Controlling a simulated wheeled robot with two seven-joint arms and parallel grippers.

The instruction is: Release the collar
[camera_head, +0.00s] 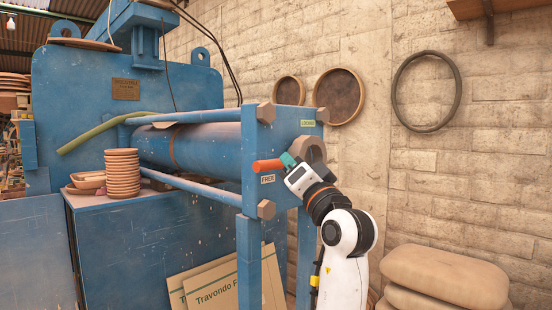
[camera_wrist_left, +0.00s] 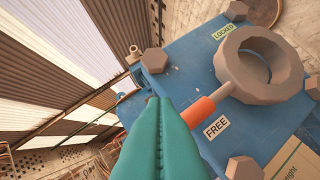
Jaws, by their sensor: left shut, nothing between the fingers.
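The grey collar (camera_head: 316,149) is a thick ring on the blue end plate of the press; it also shows in the left wrist view (camera_wrist_left: 228,72). Its orange-tipped handle (camera_head: 266,165) points left, beside the FREE label (camera_head: 268,179). In the left wrist view the orange grip (camera_wrist_left: 197,113) lies right next to FREE (camera_wrist_left: 216,128), well away from LOCKED (camera_wrist_left: 223,32). My left gripper (camera_head: 288,160) has its teal fingers shut together and empty, close beside the grip (camera_wrist_left: 159,100). I cannot tell whether they touch it. My right gripper is not in view.
Large hex nuts (camera_head: 266,112) stick out from the plate corners. A stack of brown bowls (camera_head: 122,174) stands on the blue bench at left. Sacks (camera_head: 445,275) lie at lower right. Boards (camera_head: 215,285) lean below the press.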

